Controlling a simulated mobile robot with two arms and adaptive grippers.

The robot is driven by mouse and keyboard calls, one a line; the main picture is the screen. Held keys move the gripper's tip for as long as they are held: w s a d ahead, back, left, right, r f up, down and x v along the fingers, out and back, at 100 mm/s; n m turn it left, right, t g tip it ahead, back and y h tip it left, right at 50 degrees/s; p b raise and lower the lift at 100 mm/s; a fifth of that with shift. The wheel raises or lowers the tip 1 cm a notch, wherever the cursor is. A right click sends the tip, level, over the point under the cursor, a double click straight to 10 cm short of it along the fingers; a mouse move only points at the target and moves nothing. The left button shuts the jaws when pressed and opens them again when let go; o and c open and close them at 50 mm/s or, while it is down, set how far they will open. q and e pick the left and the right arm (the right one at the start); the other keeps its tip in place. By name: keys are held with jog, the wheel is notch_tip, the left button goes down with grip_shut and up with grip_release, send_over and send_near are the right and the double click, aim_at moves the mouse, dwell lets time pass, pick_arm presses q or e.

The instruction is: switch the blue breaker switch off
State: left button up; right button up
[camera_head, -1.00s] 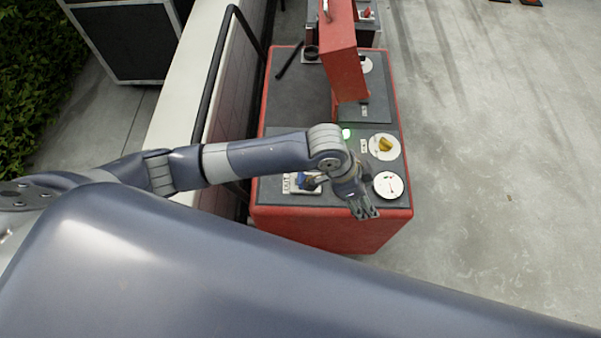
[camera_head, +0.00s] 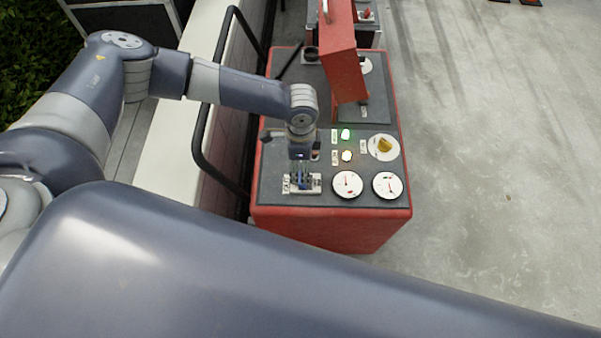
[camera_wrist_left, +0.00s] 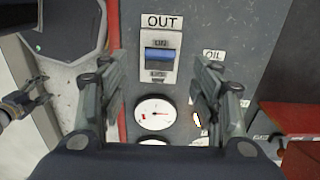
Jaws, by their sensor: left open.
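The blue breaker switch (camera_wrist_left: 160,54) sits in a light metal plate under an "OUT" label in the left wrist view. It lies ahead of my left gripper (camera_wrist_left: 162,92), centred between the two spread fingers and apart from them. The gripper is open and empty. In the head view my left gripper (camera_head: 301,178) hangs over the light switch plate (camera_head: 316,184) at the panel's near left and hides most of the switch. My right gripper does not show in the head view.
The red-edged console (camera_head: 330,228) also carries two white gauges (camera_head: 347,184), a yellow knob (camera_head: 384,145) and lit lamps (camera_head: 346,156). A black rail (camera_head: 199,135) runs along the left side. Bare concrete floor lies to the right.

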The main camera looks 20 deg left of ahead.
aim_at(300, 178)
pick_arm(q)
notch_tip(300, 178, down, 7)
jog(key=shift+r, duration=0.1)
jog(key=shift+c, duration=0.5)
jog(key=c, duration=1)
